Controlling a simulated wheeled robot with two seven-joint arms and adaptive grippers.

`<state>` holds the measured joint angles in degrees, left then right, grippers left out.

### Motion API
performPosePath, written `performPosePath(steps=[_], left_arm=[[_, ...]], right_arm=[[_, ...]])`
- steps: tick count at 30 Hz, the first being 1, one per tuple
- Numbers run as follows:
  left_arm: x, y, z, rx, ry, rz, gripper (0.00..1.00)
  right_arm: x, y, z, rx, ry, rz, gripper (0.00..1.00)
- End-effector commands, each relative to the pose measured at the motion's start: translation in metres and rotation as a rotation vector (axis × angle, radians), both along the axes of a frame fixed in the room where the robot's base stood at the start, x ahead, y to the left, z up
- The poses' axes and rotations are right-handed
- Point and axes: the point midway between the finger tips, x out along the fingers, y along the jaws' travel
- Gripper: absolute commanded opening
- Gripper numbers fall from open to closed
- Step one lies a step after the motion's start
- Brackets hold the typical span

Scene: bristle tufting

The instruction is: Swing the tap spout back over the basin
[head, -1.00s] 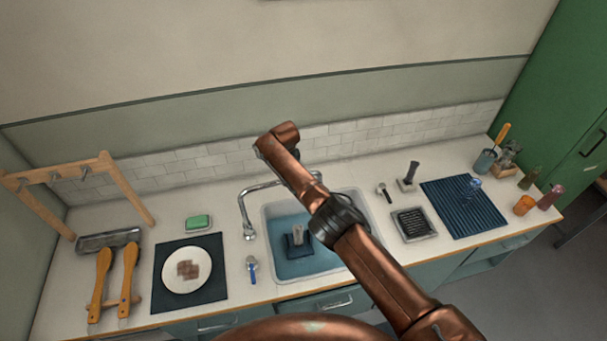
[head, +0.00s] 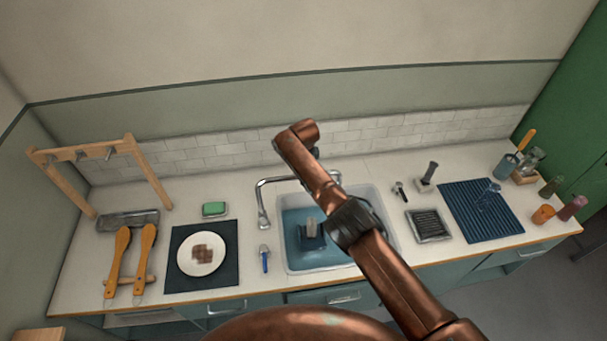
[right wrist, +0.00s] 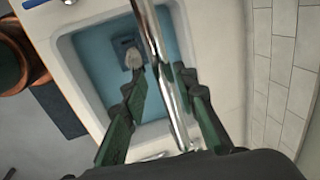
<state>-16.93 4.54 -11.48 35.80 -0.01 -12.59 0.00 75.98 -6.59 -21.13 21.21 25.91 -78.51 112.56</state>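The chrome tap spout (head: 272,183) runs left from behind the basin (head: 385,215). Its downturned end hangs over the counter just left of the basin rim. In the right wrist view, the chrome spout (right wrist: 162,62) passes between the fingers of my right gripper (right wrist: 161,75). The fingers are apart, one on each side, with a gap visible at the left finger; contact at the right finger is unclear. In the head view my right arm covers part of the basin and tap, and hides this gripper. My left gripper is not in view.
The basin has a blue inside and holds a dark block with a grey top (head: 311,228). A blue-handled tool (head: 264,259) lies left of it, near a plate (head: 203,254) on a dark mat. A green sponge (head: 214,209) sits behind. A ribbed blue mat (head: 466,225) lies right.

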Motion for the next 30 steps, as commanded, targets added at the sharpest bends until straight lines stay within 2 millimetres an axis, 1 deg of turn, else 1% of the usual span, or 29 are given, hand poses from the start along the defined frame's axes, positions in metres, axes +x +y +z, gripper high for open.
performPosePath(steps=[2, 6, 11, 17, 21, 27, 30], left_arm=[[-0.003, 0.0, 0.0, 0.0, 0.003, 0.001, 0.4], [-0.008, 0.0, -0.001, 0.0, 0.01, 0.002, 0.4], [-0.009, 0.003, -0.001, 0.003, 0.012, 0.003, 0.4], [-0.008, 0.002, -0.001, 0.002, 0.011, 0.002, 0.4], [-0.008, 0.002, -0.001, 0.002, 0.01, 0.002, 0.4], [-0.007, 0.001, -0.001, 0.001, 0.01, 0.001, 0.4], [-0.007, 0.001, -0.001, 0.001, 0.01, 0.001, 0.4]], right_arm=[[0.001, -0.001, 0.0, -0.001, -0.001, 0.0, 0.34], [0.001, -0.002, 0.0, -0.003, -0.002, -0.001, 0.34], [0.001, -0.002, 0.001, -0.003, -0.002, -0.001, 0.34], [-0.001, 0.001, 0.011, 0.0, -0.001, 0.006, 0.34], [-0.004, -0.002, 0.029, 0.002, -0.004, 0.0, 0.34], [-0.012, -0.003, 0.074, 0.0, -0.005, 0.001, 0.34], [-0.016, -0.004, 0.091, -0.001, -0.004, 0.0, 0.34]])
